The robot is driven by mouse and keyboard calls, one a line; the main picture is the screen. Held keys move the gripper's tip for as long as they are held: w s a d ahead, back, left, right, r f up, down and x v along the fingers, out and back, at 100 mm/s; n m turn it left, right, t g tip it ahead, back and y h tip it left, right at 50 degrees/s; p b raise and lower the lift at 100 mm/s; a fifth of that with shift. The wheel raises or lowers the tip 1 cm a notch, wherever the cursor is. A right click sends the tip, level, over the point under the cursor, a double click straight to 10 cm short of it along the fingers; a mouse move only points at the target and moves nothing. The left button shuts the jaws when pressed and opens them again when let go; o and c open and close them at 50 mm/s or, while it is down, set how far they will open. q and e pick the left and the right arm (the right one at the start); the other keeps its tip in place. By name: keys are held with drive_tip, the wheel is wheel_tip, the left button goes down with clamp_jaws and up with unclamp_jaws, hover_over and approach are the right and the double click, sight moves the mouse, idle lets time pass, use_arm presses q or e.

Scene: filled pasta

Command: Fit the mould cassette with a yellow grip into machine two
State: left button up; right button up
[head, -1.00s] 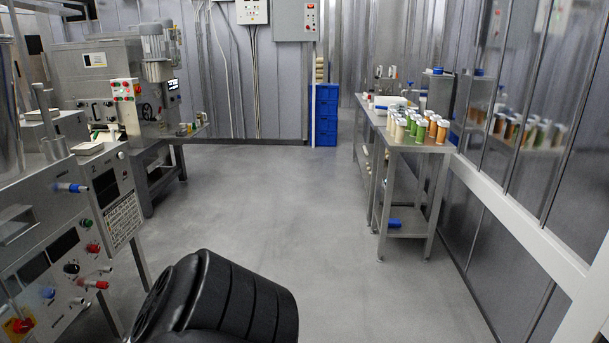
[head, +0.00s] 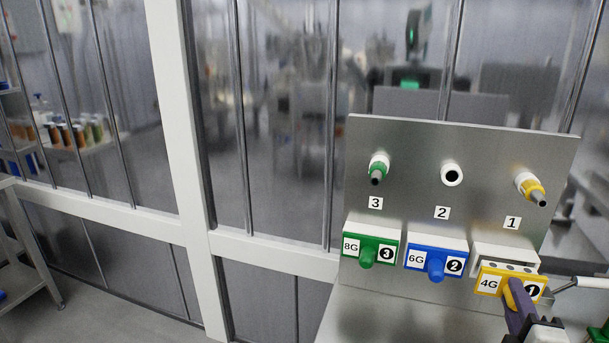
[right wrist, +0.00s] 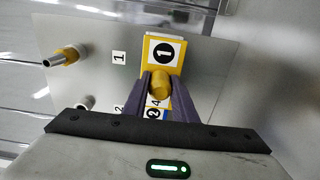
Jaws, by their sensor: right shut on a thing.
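The mould cassette with a yellow grip (head: 489,283) is at the right end of a steel rack, its front marked 4G and 1. It stands forward of the white holder (head: 505,252) behind it, and holes show on its top. My right gripper (head: 517,299) is shut on its yellow grip. In the right wrist view, the fingers of my right gripper (right wrist: 160,88) close around the knob of the yellow cassette (right wrist: 166,51). My left gripper is not in view. I cannot make out machine two in the views now.
A green cassette (head: 353,246) marked 8G and a blue cassette (head: 418,255) marked 6G sit left of the yellow one. Nozzles with green (head: 378,168) and yellow (head: 531,187) collars stick out above. A glazed wall (head: 275,130) with white posts stands behind. Open floor shows at lower left.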

drive_tip(key=shift+v, duration=1.9)
drive_tip(key=shift+a+r, duration=0.1)
